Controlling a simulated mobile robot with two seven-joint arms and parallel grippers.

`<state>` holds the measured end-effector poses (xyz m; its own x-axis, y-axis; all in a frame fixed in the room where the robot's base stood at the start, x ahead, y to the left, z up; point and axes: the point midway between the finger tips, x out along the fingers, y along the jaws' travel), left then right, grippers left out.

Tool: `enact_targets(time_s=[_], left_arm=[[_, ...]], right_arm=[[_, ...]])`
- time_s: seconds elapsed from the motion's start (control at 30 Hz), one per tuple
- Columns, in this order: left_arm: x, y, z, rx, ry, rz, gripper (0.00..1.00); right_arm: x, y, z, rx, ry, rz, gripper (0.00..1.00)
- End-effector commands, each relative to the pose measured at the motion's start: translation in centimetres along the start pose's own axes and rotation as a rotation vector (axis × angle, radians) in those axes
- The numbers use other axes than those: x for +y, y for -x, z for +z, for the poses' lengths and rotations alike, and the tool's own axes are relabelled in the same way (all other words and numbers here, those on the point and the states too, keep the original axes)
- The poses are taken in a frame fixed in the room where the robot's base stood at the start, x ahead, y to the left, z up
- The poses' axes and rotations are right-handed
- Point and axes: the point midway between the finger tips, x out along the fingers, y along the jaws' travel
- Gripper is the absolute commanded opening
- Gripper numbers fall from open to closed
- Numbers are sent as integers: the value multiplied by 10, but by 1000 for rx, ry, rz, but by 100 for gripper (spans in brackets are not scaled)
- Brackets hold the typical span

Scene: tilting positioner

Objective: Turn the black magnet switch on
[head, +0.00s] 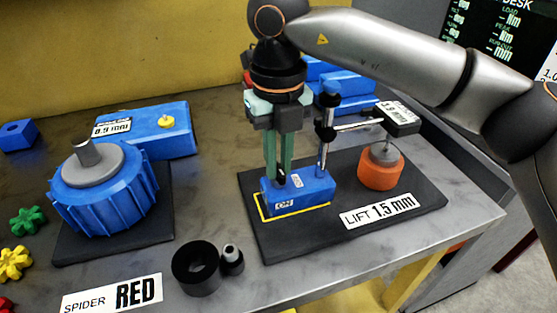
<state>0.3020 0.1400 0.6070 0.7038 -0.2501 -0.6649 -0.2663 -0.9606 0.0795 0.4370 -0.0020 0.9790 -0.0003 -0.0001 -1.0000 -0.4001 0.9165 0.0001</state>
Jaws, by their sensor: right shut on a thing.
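A metal post (324,150) rises from the base and carries an arm with a dial gauge (398,117). The gauge reaches over an orange round part with a grey top (381,165). My left gripper is not in view.
A blue ribbed rotary part (105,190) stands on the left black plate. A black ring (196,268) and a small black plug (231,260) lie near the front edge. Labels read LIFT 1.5 mm (380,211) and SPIDER RED (112,295). Coloured spiders lie at far left.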

Motion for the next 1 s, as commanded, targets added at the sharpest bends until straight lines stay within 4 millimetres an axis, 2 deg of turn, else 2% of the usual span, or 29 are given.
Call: enact_targets(time_s=[0.3, 0.8, 0.83, 1.0], left_arm=[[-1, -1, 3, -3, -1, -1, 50], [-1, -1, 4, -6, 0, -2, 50], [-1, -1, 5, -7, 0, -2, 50], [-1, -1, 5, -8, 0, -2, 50]], right_arm=[[0, 1, 1, -3, -100, 0, 0], [0, 1, 0, -2, -115, 0, 0], [0, 1, 0, -2, -115, 0, 19], [0, 0, 0, -1, -114, 0, 38]])
